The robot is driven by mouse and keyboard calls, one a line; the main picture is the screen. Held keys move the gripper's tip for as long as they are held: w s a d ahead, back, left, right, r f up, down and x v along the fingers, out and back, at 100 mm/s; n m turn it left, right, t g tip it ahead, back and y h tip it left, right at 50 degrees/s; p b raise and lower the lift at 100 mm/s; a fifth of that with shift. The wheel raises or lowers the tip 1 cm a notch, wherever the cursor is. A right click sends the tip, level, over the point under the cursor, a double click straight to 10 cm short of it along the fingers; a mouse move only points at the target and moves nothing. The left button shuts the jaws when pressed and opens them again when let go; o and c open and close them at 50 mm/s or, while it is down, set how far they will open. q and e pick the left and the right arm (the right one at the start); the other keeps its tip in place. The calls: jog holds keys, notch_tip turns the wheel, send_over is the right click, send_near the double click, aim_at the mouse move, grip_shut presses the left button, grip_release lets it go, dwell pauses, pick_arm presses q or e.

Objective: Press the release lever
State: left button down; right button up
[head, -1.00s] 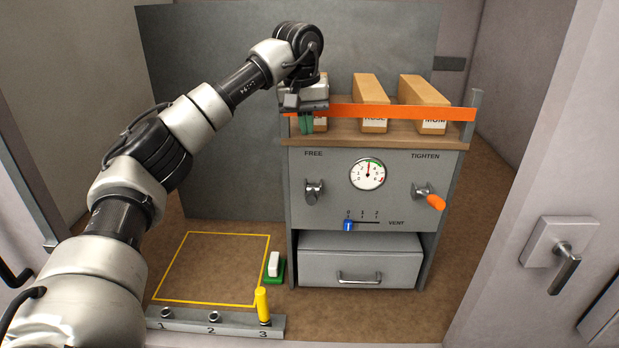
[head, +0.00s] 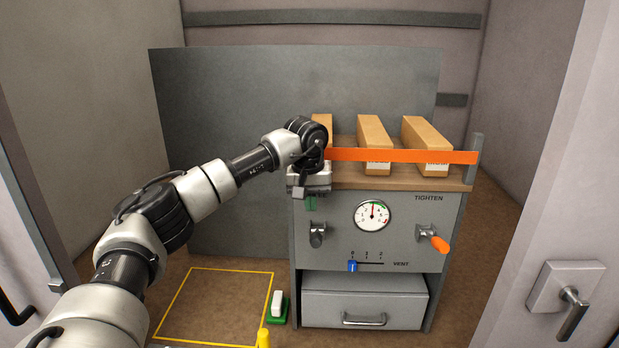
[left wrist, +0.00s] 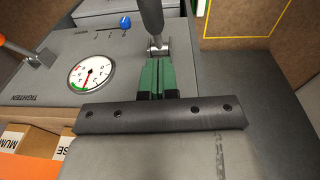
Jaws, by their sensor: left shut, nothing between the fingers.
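The release lever (head: 317,233) is the short grey handle on the left side of the grey cabinet's front panel (head: 330,260). It hangs downward in the head view. My left gripper (head: 311,207) is in front of the panel just above this lever, and its green fingers are shut and empty. In the left wrist view, the closed fingertips (left wrist: 156,65) point at the lever's round pivot, with the grey lever (left wrist: 152,18) extending beyond. Contact between fingertips and lever cannot be told. My gripper covers the panel label above the lever in the head view.
A gauge (head: 373,215), an orange-tipped lever (head: 438,243) and a blue vent slider (head: 352,266) are on the panel. An orange strap (head: 400,156) crosses several cardboard boxes on top. A closed drawer (head: 365,300) is below. A yellow floor outline (head: 193,270) lies left.

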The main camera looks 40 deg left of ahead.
aim_at(315, 233)
pick_arm(q)
jog(key=f, duration=0.2)
jog(key=d+f+p, duration=0.1)
jog(key=shift+s+d+f, duration=0.1)
jog(key=shift+s+f, duration=0.05)
jog(key=shift+s, duration=0.2)
jog(key=shift+s+d+f, duration=0.1)
jog(key=shift+d+f, duration=0.05)
jog(key=shift+f, duration=0.3)
jog(key=shift+f, duration=0.1)
